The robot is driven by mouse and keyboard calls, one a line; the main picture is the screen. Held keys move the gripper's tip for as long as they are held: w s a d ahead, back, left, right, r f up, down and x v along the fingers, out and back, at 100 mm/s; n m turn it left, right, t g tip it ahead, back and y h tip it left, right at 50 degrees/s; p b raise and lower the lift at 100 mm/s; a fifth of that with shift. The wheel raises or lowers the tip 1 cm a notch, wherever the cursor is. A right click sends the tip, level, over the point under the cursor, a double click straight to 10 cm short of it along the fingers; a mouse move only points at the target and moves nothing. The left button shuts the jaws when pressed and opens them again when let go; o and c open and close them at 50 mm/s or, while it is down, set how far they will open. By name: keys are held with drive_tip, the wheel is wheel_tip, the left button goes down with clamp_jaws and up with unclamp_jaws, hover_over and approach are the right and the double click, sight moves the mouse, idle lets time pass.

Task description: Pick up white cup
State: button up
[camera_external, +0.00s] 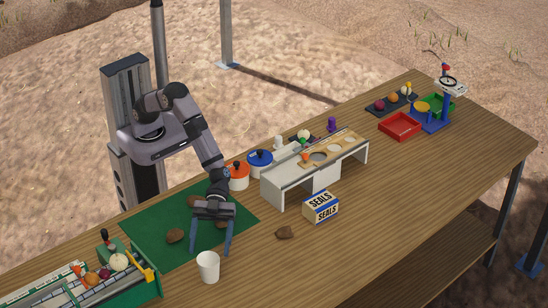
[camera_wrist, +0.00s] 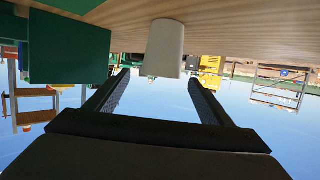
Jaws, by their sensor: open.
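The white cup (camera_external: 208,266) stands upright on the wooden table near its front edge, just off the green mat (camera_external: 150,225). Nothing is between the fingers. I cannot tell the exact gap between fingertips and cup.
Brown stones lie on the mat, and one stone (camera_external: 285,232) lies on the bare table. A SEALS box (camera_external: 320,207) and a white stand (camera_external: 315,170) are to the right. A green-sided rack (camera_external: 135,290) is left of the cup. Bare table lies right of the cup.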

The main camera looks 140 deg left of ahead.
sight(207, 270)
drive_tip(key=shift+p+x, duration=0.55)
drive_tip(key=shift+x, duration=2.05)
drive_tip(key=shift+a+f, duration=0.1)
drive_tip(key=c, duration=1.1)
